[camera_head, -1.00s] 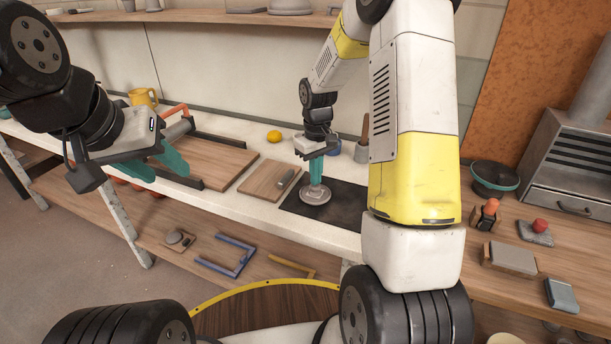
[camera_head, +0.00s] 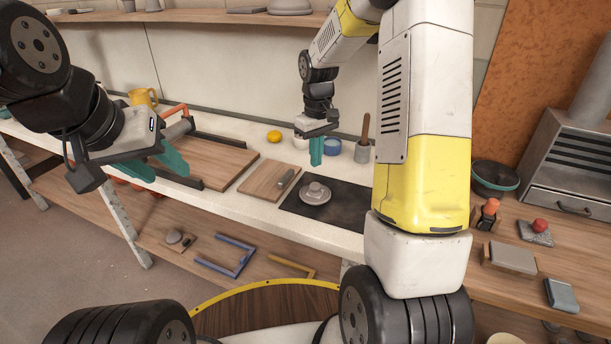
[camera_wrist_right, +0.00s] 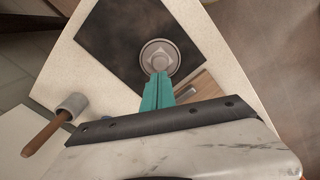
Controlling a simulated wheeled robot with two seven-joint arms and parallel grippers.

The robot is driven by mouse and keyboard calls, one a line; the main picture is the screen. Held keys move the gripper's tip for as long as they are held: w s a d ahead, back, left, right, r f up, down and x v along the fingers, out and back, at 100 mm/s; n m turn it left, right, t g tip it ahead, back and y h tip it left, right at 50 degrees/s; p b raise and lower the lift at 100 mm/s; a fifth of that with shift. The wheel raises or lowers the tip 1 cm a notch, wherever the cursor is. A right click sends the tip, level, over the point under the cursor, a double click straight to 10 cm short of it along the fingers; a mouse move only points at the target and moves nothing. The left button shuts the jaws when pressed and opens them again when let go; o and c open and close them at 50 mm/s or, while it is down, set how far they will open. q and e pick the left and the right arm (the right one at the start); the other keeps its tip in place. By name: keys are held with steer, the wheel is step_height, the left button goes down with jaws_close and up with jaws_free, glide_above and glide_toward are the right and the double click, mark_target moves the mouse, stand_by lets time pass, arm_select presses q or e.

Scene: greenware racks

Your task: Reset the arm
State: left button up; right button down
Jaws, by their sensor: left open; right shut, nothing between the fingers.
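My right gripper (camera_head: 316,150) is shut and empty. It hangs above the counter, up and behind a grey round lidded piece with a knob (camera_head: 315,193). That piece rests on a black mat (camera_head: 345,208). In the right wrist view the shut teal fingers (camera_wrist_right: 158,92) show just in front of the grey piece (camera_wrist_right: 160,57), apart from it as far as the head view shows. My left gripper (camera_head: 155,164) is open and empty, at the left near a wooden board (camera_head: 210,160).
A smaller board (camera_head: 266,180) with a tool lies left of the mat. A yellow ball (camera_head: 274,136), a blue cup (camera_head: 332,146) and a grey pot with a wooden handle (camera_head: 362,152) stand behind. A yellow mug (camera_head: 143,97) is at the back left. The lower shelf holds brackets (camera_head: 225,262).

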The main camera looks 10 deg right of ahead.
steer(key=s+a+r+m+t+y, duration=0.1)
steer(key=s+r+m+t, duration=0.1)
steer(key=s+r, duration=0.6)
steer(key=s+a+r+m+t+y, duration=0.1)
steer(key=s+r+t, duration=0.3)
steer(key=s+r, duration=0.5)
steer(key=s+m, duration=0.1)
steer(key=s, duration=0.6)
steer(key=shift+s+m, duration=0.2)
steer(key=shift+m, duration=0.1)
